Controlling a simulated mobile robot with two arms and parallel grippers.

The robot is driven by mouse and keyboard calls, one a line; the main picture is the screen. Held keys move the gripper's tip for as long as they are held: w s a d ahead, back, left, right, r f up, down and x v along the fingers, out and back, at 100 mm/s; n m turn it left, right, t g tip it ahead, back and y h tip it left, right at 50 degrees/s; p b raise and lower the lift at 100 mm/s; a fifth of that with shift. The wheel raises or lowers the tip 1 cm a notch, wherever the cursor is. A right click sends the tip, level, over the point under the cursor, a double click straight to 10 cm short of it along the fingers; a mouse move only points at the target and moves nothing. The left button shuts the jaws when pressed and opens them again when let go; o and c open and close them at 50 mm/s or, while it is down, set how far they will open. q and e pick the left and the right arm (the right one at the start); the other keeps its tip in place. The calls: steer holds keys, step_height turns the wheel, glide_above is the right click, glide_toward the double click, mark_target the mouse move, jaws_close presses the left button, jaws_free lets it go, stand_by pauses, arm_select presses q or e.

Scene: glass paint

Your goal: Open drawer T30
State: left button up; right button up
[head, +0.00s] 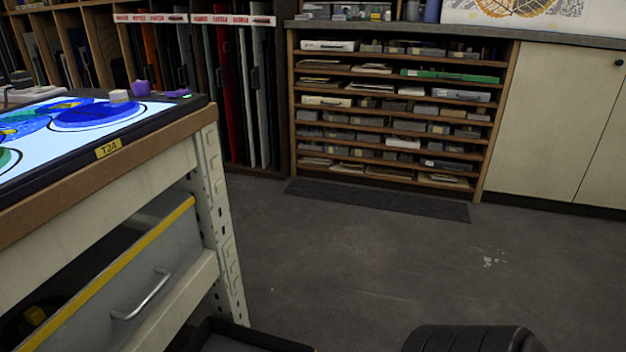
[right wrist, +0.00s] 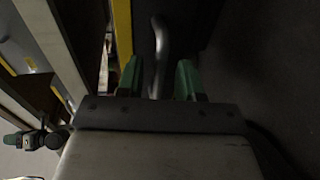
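A grey drawer front (head: 125,282) with a yellow top edge sits under the light table at the left of the head view. A metal bar handle (head: 148,297) is on its face. No T30 label is readable on it. In the right wrist view, my right gripper (right wrist: 158,80) has its two green fingers apart, with a curved metal handle (right wrist: 161,45) between them. Gaps show on both sides of the handle; contact cannot be told. A yellow strip (right wrist: 122,30) runs beside it. Neither of my grippers shows in the head view.
The table (head: 165,150) carries a label that seems to read T2A and a lit top with blue glass pieces. A shelf rack (head: 395,115) and a pale cabinet (head: 550,125) stand at the back.

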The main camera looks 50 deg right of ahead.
steer(key=p+v, duration=0.2)
steer(key=v, duration=0.7)
steer(key=shift+s, duration=0.15)
